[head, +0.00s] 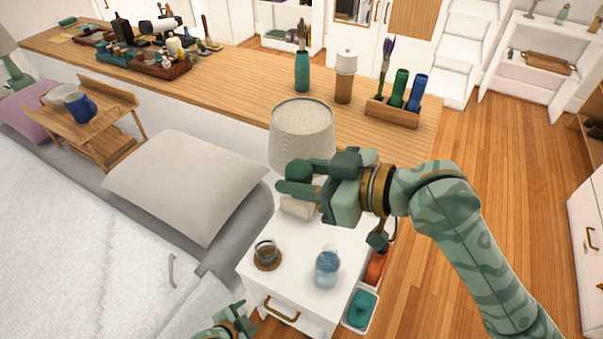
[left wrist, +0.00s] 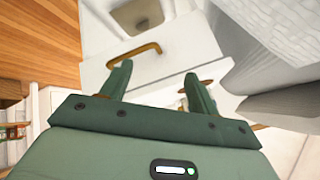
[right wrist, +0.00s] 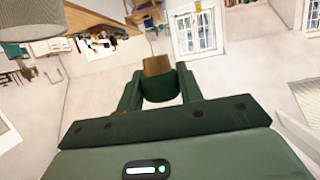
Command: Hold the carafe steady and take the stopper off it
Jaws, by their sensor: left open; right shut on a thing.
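The blue glass carafe (head: 327,268) stands upright on the white nightstand (head: 290,290), with no stopper visible in its mouth. My right gripper (head: 298,178) is high above the nightstand, in front of the lamp. It is shut on the stopper (head: 299,169), a green knob; in the right wrist view the stopper (right wrist: 157,67) shows a brown cork end pointing away from the gripper. My left gripper (head: 238,322) is low at the picture's bottom edge, near the nightstand's front and apart from the carafe. In the left wrist view its fingers (left wrist: 160,85) are spread and empty.
A dark glass (head: 266,250) sits on a round coaster left of the carafe. A lamp (head: 302,132) stands behind. Bins with orange and teal things (head: 361,308) are at the nightstand's right. The bed with a pillow (head: 185,185) lies left.

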